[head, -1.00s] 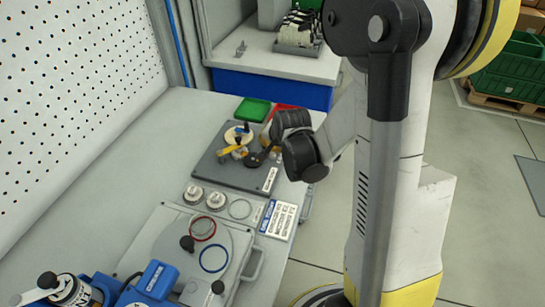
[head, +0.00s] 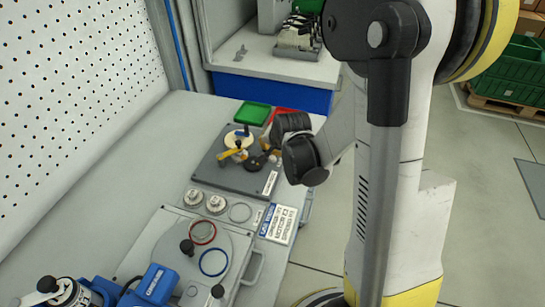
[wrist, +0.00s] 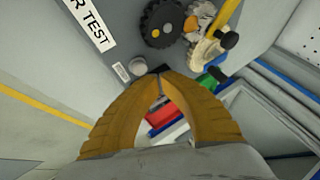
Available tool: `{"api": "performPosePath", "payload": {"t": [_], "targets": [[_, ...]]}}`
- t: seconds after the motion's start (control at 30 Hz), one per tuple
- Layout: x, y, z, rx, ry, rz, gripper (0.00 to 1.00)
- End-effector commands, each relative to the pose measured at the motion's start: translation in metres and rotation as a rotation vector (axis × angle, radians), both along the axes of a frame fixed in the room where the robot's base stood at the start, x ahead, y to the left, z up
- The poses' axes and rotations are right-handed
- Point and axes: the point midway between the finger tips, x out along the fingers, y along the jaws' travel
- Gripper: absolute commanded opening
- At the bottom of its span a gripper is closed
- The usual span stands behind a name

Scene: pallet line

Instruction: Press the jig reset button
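The dark grey jig plate (head: 212,172) lies on the bench, with a black gear, a yellow lever and a cream disc on it. In the wrist view the plate (wrist: 120,15) carries a white label ending in "R TEST". A small round grey button (wrist: 137,66) sits near the plate's edge, beside a small white label. My gripper (wrist: 161,75) has its two orange fingertips together, with nothing seen between them. The tips are just right of the button in that view; I cannot tell whether they touch the plate. In the head view my wrist mostly hides the gripper.
A green tray (head: 252,112) and a partly hidden red tray (head: 282,113) stand behind the jig. A grey fixture (head: 165,235) with rings and knobs is nearer, beside a printed sign (head: 279,224). A perforated wall (head: 70,100) bounds the bench at left.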

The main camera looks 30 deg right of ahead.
Motion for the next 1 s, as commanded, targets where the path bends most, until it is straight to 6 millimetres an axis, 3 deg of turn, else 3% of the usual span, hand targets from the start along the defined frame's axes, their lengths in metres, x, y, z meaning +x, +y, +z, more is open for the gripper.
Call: {"api": "performPosePath", "payload": {"t": [1.0], "targets": [[-0.0001, 0.0, -0.0095, 0.0, 0.0, 0.0, 0.0]]}}
